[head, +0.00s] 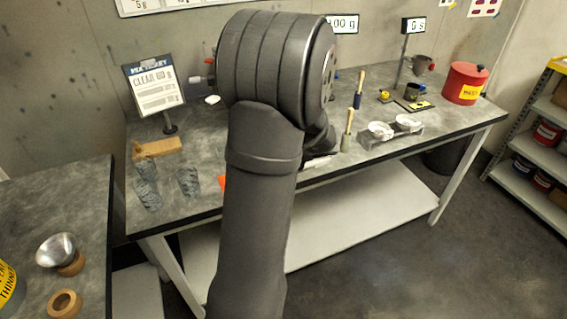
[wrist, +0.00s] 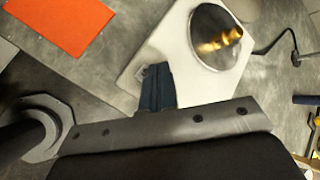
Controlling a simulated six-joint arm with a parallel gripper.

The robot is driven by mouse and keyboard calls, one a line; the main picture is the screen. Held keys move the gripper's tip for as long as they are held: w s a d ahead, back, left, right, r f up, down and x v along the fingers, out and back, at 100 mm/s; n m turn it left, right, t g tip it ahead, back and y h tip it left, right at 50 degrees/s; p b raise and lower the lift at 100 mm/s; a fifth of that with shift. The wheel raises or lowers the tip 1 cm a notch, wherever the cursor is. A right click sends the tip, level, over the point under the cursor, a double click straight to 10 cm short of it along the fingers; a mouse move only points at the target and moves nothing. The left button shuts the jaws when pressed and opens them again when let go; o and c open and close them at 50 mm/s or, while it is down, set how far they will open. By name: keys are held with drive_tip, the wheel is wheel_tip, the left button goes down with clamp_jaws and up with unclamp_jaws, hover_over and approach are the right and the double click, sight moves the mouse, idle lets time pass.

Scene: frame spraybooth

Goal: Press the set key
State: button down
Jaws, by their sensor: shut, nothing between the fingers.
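A white scale-like device (wrist: 186,80) with a round shiny pan (wrist: 222,38) lies under my gripper in the wrist view. A small grey patch (wrist: 141,73), possibly the set key, shows at the device's left edge beside the fingertips. My gripper (wrist: 157,86) is shut and empty, its dark fingertips over the device's left part. I cannot tell whether the tips touch the key, and they partly cover that area. In the head view my arm hides the gripper and nearly all of the device.
An orange sheet (wrist: 62,22) lies left of the device. In the head view a ticket stand (head: 155,88) and wooden block (head: 157,148) are left of my arm. Upright brushes (head: 348,130), a holder with two cups (head: 394,132) and a red can (head: 465,83) are to the right.

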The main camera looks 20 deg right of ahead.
drive_tip(key=shift+r, duration=0.1)
drive_tip(key=shift+r, duration=2.4)
drive_tip(key=shift+f, duration=0.1)
wheel_tip(320, 180, up, 4)
